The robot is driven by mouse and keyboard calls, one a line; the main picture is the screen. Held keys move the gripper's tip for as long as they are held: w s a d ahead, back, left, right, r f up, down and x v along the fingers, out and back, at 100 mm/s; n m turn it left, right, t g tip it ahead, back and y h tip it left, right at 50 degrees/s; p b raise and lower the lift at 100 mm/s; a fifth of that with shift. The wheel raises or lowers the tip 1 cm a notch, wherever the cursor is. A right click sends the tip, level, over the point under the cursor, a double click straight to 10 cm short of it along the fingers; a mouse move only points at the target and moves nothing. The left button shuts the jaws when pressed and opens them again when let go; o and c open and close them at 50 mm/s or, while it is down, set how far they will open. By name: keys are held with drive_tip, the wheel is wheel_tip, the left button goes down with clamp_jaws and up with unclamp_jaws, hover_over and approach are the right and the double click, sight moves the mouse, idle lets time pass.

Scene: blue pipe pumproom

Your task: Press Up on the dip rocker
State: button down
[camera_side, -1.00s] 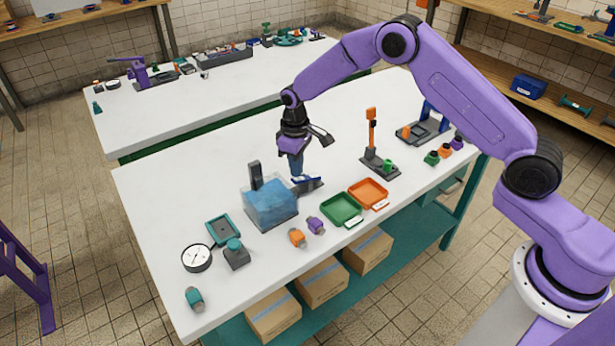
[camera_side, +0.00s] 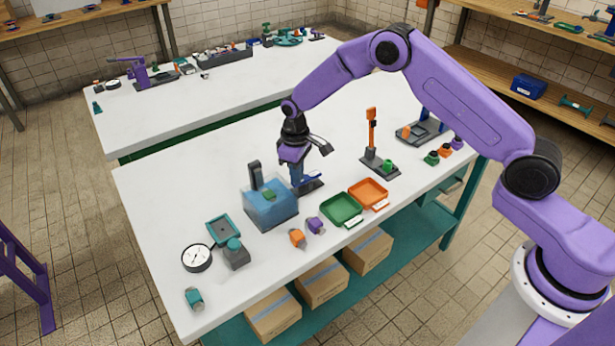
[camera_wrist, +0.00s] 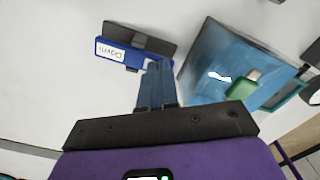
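The dip rocker is a blue rocker on a dark base (camera_side: 312,185), right beside the tank in the side view. In the wrist view the blue rocker (camera_wrist: 120,57) has a white label reading "Down" at its left end. My gripper (camera_side: 297,182) points down at the rocker with its blue fingers together and nothing between them. In the wrist view the fingertips (camera_wrist: 158,64) are at the rocker's right end, opposite the label. I cannot tell whether they touch it. Any label there is hidden.
A clear tank of blue liquid (camera_side: 276,214) stands just left of the rocker. A green piece (camera_wrist: 243,83) shows at its top. Green (camera_side: 341,210) and orange (camera_side: 368,194) trays lie to the right. A dial gauge (camera_side: 197,258) lies front left.

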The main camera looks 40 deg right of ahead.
drive_tip(key=shift+d+f, duration=0.1)
drive_tip(key=shift+f, duration=0.35)
idle(0.3)
wheel_tip(320, 180, up, 9)
drive_tip(key=shift+f, duration=0.15)
idle(0.9)
